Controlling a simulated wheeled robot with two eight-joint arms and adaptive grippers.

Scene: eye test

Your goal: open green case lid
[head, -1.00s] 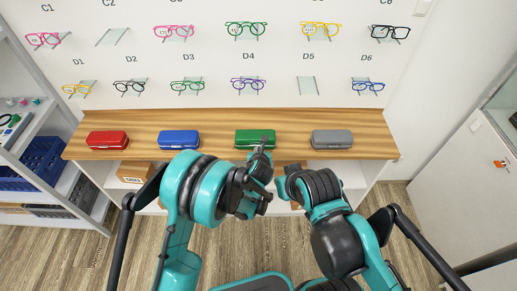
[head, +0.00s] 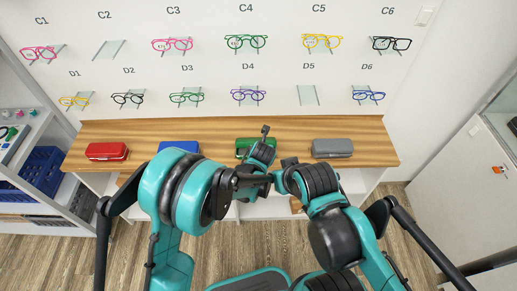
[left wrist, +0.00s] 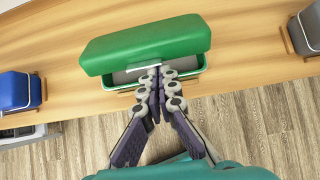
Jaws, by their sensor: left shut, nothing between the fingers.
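The green case (head: 243,144) stands on the wooden counter, partly hidden behind my left arm in the head view. In the left wrist view its green lid (left wrist: 145,42) is raised a little at the front, and a grey strip of the inside shows above the green front rim (left wrist: 118,86). A small pale clasp is at the middle of the lid's front edge. My left gripper (left wrist: 158,70) is shut and empty, its tips at the clasp and front opening; contact cannot be told. My right gripper cannot be made out.
On the counter (head: 380,145) stand a red case (head: 106,151), a blue case (head: 179,147) left of the green one, and a grey case (head: 332,148) to its right. Glasses hang on the wall behind. A shelf with blue baskets (head: 42,168) stands at left.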

